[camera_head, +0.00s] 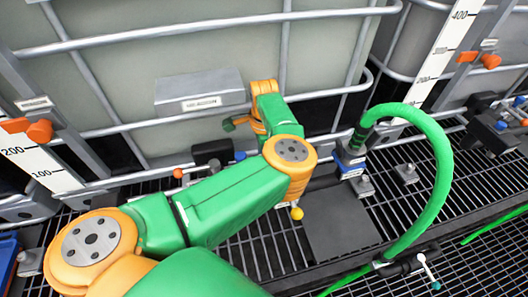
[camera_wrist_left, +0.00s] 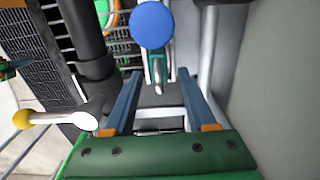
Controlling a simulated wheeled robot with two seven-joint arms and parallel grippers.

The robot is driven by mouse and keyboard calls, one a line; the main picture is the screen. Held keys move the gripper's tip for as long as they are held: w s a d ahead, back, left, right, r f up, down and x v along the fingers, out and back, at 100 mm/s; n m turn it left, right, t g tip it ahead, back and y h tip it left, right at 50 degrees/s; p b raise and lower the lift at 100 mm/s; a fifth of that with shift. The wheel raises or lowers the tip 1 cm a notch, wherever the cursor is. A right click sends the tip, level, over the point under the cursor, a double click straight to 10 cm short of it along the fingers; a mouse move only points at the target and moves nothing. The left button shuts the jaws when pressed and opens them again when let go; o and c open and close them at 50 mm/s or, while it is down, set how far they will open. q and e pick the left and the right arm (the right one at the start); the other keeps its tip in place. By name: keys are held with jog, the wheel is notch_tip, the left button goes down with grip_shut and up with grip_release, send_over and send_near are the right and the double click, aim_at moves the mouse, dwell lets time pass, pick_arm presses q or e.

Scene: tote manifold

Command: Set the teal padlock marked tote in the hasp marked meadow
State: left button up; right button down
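My left gripper (camera_wrist_left: 160,78) is open in the left wrist view, its two blue fingers wide apart. A narrow green piece with a pale tip (camera_wrist_left: 157,70) shows between the fingertips, below a blue round knob (camera_wrist_left: 152,25); no finger touches it visibly. I cannot tell whether it is the teal padlock. In the head view my left arm reaches the front of the middle tote (camera_head: 200,60), and its hand is mostly hidden behind the wrist. I cannot make out the hasp marked meadow. My right gripper is in neither view.
A grey labelled box (camera_head: 198,90) sits on the tote front, its text too small to read. A green hose (camera_head: 440,150) arches at the right. A yellow-ended handle (camera_wrist_left: 24,119) sticks out left of the fingers. Metal cage bars and dark grating (camera_head: 255,250) surround the arm.

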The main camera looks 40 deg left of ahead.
pick_arm(q)
notch_tip(320, 180, up, 8)
jog(key=shift+f+b, duration=0.2)
jog(key=shift+b, duration=0.4)
jog(key=shift+f, duration=0.1)
